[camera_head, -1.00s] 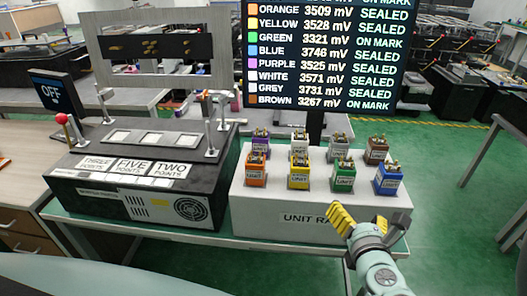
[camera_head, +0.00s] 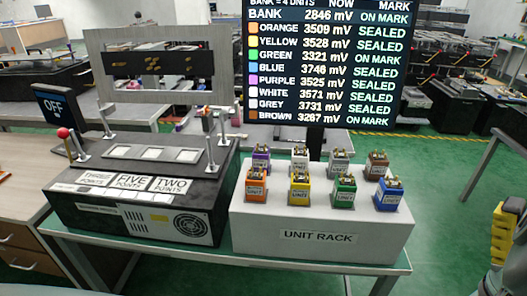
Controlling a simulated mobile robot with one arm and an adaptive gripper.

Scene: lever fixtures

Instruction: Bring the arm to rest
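My gripper (camera_head: 503,236), with yellow ribbed fingers, is at the right edge of the head view, beyond the right end of the table. It is partly cut off by the frame edge, and I cannot tell whether it is open or shut. Nothing is seen held in it. My arm shows only in part, at the lower right corner.
A white unit rack (camera_head: 318,237) bears several coloured units. Left of it stands a black lever box (camera_head: 90,212) with a red-knobbed lever (camera_head: 66,135). A display (camera_head: 322,62) and an OFF sign (camera_head: 58,108) stand behind. Green floor is free at right.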

